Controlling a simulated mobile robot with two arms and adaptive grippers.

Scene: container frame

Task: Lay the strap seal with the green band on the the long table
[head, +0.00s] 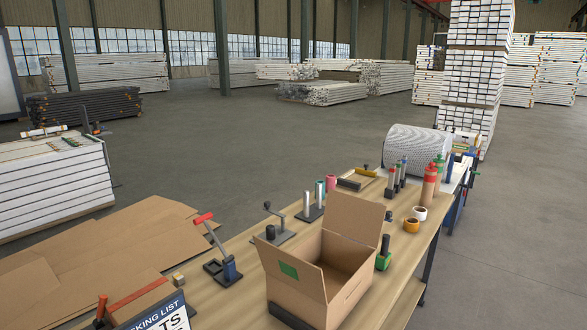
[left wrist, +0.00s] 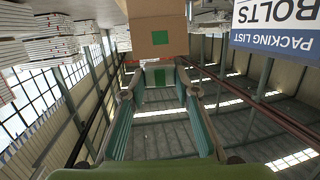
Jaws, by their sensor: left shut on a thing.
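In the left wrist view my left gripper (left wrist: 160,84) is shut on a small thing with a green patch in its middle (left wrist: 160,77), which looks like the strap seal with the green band. It sits between the two fingertips, clear of any surface I can see. Its outline is small and partly covered by the fingers. The long table (head: 238,292) runs from the front middle to the back right in the head view, with a wooden top. Neither gripper shows in the head view, and my right gripper is in no frame.
An open carton (head: 300,270) with a green label stands on the table, with a packing list sign (head: 160,315) at front left. A red-handled tool (head: 222,262), a green-based tool (head: 384,255) and tape rolls (head: 412,225) crowd the top. Bare wood shows left of the carton.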

